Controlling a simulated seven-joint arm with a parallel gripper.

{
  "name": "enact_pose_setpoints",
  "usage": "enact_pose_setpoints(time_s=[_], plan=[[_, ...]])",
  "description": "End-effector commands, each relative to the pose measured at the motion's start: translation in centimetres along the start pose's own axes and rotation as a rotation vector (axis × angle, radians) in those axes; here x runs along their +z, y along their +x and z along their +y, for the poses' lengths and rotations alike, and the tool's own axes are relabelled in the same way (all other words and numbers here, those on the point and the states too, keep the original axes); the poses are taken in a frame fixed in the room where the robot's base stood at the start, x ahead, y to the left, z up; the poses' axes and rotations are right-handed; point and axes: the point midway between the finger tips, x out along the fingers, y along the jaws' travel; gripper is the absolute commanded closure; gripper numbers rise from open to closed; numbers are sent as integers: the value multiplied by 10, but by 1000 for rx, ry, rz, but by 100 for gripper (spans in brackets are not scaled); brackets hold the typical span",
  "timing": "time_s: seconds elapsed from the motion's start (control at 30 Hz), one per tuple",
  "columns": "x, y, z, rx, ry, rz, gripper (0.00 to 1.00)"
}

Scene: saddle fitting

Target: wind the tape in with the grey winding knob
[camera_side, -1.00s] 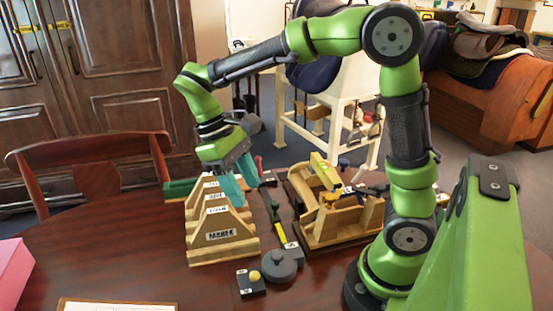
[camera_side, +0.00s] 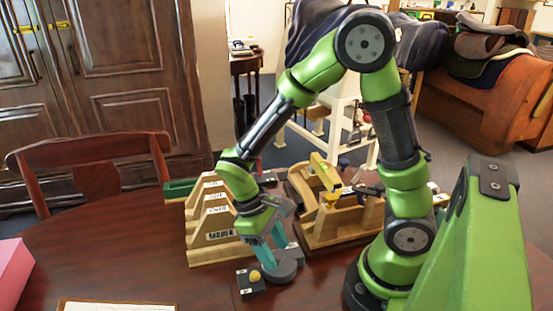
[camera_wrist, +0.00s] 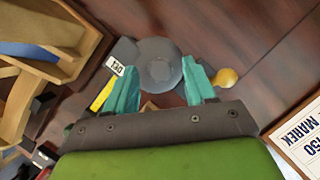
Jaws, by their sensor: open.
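The grey round tape case (camera_side: 286,274) stands on the table, partly hidden by my fingers in the side view. In the wrist view, the case (camera_wrist: 148,53) lies just beyond and between the fingers, with the small grey winding knob (camera_wrist: 160,70) at its centre. The yellow tape (camera_wrist: 102,93) runs out from it past a white label (camera_wrist: 115,66). My gripper (camera_side: 279,255) is open, its teal fingers pointing down over the case. In the wrist view, the fingertips (camera_wrist: 164,76) stand either side of the knob, apart from it. Their exact height above it is unclear.
A dark block with a yellow ball knob (camera_side: 255,275) stands just left of the case. A stepped wooden rack with labels (camera_side: 222,237) is behind-left, and a wooden saddle fixture (camera_side: 330,225) behind-right. A paper sheet (camera_side: 115,305) lies at the front edge.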

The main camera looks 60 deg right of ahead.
Motion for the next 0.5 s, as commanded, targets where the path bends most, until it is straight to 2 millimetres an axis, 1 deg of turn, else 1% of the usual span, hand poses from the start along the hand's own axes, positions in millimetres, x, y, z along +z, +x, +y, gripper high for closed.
enact_pose_setpoints(time_s=[0.27, 0.37, 0.5], plan=[[0, 2, 0, 0, 0, 0, 45], [0, 2, 0, 0, 0, 0, 59], [0, 1, 0, 0, 0, 0, 81]])
